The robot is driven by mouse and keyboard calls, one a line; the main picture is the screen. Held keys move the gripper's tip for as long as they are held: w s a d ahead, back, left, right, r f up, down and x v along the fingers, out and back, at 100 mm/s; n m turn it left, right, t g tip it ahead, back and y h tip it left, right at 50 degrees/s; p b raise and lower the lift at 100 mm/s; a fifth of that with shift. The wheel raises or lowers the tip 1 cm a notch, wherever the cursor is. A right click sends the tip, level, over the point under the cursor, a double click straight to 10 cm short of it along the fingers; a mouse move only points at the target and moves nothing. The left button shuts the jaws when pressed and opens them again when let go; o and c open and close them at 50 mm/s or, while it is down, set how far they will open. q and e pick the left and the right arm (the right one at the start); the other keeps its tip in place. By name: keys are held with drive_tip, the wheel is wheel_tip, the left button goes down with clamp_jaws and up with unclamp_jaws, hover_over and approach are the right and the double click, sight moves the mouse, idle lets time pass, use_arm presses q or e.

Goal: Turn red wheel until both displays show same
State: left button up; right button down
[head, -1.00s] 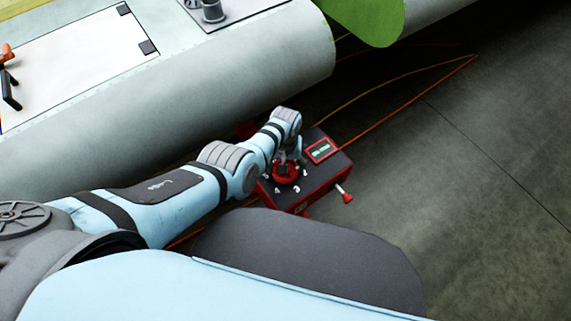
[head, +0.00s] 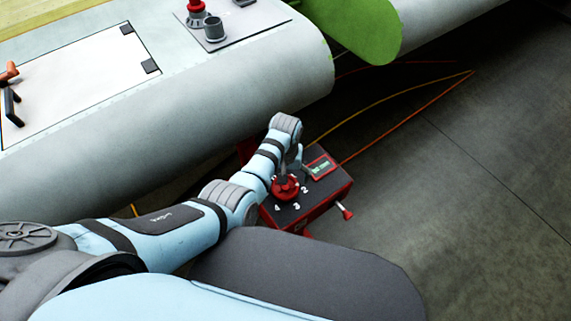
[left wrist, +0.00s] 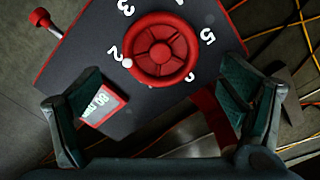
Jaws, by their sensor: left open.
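The red wheel (head: 284,188) sits on top of a dark box with red edges (head: 315,197), with white numbers around it. In the left wrist view the wheel (left wrist: 161,50) shows spokes, and a white dot on its rim lies near the 2. A small lit display (head: 320,167) is on the box; it also shows in the left wrist view (left wrist: 104,104), partly behind a finger, its text unclear. A second display is not seen. My left gripper (head: 287,168) is above the wheel, its fingers (left wrist: 162,88) spread apart and empty. My right gripper is not in view.
A red-knobbed handle (head: 347,214) sticks out of the box's side. The pale wing body (head: 200,110) with a green end piece (head: 358,28) lies behind. Orange cables (head: 410,117) run over the dark floor. The floor to the right is clear.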

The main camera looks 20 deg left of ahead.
use_arm(q)
wheel_tip(320, 180, up, 8)
idle(0.5)
